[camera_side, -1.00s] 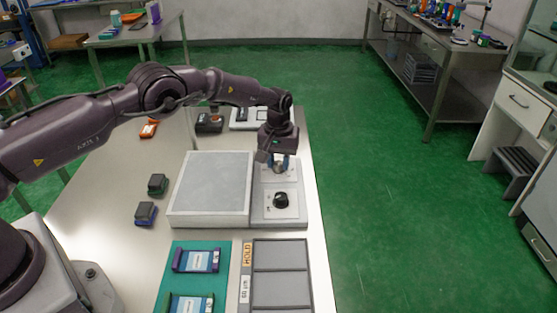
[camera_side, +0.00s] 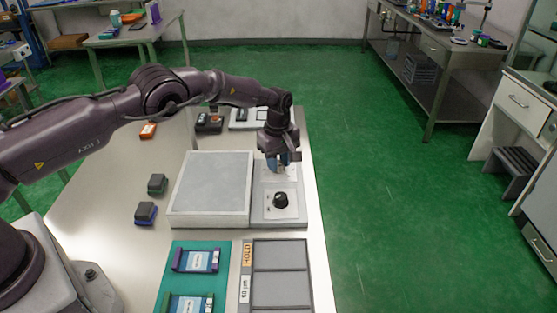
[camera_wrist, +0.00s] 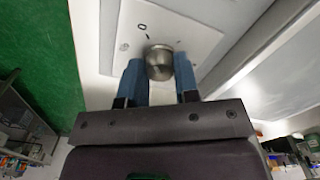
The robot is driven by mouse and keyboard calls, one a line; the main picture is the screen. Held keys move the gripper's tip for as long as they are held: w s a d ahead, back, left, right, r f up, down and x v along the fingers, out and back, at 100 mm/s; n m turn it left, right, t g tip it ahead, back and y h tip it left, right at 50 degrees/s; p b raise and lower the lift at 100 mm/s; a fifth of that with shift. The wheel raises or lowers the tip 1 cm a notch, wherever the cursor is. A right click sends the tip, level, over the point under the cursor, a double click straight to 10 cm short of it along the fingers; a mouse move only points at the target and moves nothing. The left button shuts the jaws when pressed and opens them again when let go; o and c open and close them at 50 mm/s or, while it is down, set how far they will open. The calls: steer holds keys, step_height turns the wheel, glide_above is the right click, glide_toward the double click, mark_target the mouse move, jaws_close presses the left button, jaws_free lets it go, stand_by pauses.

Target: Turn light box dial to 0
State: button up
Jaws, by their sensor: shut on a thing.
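The light box (camera_side: 212,186) is a flat grey-white panel on the metal table, with a control strip along its right side. My gripper (camera_side: 280,164) is over the far end of that strip. In the wrist view my gripper (camera_wrist: 160,80) has its two blue fingers on either side of a silver metal dial (camera_wrist: 159,62), shut on it. The dial sits on a white plate (camera_wrist: 187,27) with a "0" mark beside it. A second, black dial (camera_side: 281,200) stands on the near part of the strip. In the side view my gripper hides the silver dial.
A teal mat (camera_side: 213,246) with blue-labelled holders and a grey tray marked HOLD (camera_side: 281,254) lie at the near edge. Small dark blocks (camera_side: 146,213) sit left of the box. More devices (camera_side: 209,122) stand behind it.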

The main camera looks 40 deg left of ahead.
mark_target(279, 163)
stand_by(0.3)
steer(key=o, duration=0.9)
steer(key=shift+r, duration=0.1)
step_height(279, 163, up, 13)
steer(key=shift+f, duration=0.1)
